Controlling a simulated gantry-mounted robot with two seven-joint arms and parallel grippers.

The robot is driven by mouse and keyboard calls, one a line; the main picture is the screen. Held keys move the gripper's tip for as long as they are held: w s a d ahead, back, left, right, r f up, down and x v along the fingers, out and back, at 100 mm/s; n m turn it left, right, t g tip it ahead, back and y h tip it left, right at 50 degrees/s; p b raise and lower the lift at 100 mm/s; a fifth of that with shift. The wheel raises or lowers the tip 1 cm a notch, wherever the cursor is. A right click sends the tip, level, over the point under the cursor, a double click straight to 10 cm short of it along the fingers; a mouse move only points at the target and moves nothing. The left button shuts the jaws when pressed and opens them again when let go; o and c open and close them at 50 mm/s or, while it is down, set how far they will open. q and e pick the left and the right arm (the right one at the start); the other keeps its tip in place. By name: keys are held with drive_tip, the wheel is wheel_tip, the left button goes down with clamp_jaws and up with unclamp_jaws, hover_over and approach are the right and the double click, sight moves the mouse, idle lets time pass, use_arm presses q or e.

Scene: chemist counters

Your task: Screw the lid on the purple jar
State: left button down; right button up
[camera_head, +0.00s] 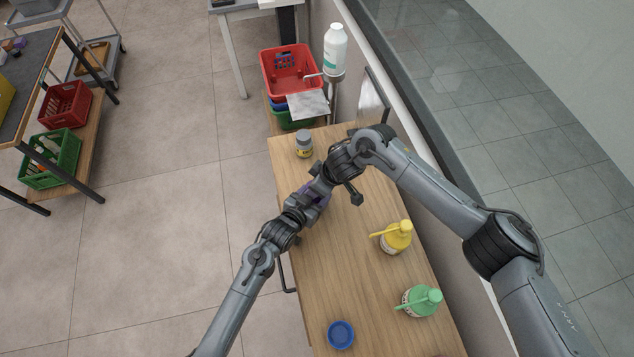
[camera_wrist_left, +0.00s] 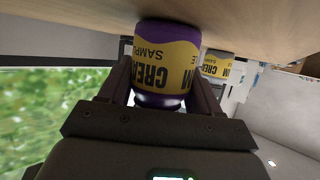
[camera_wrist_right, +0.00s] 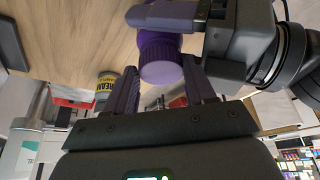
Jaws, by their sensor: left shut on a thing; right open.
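The purple jar (camera_wrist_left: 166,32), with a yellow cream label, stands on or close above the wooden counter. In the left wrist view it is between the fingers of my left gripper (camera_wrist_left: 160,92), which is shut on it. In the right wrist view a ribbed purple lid (camera_wrist_right: 160,50) shows on the jar's end, beside the left gripper. My right gripper (camera_wrist_right: 155,88) is open, with its fingers to either side below the lid. In the head view the arms mostly hide the jar (camera_head: 316,192); how tightly the lid sits cannot be told.
A grey jar with a yellow label (camera_head: 304,146) stands at the counter's far end. A yellow pump bottle (camera_head: 397,238) and a green one (camera_head: 422,301) stand on the right. A blue lid (camera_head: 340,334) lies near. The counter's (camera_head: 350,270) middle is clear; a wall borders its right side.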

drive_tip(key=shift+s+a+f, duration=0.3)
drive_tip(key=shift+s, duration=0.25)
drive_tip(key=shift+a+r, duration=0.1)
drive_tip(key=shift+r, duration=0.35)
drive_tip(key=shift+w+r, duration=0.15)
drive_tip(key=shift+r, duration=0.95)
drive_tip(key=shift+w+r, duration=0.1)
drive_tip(key=shift+r, duration=0.95)
drive_tip(key=shift+w, duration=0.1)
drive_tip(key=shift+c, duration=0.3)
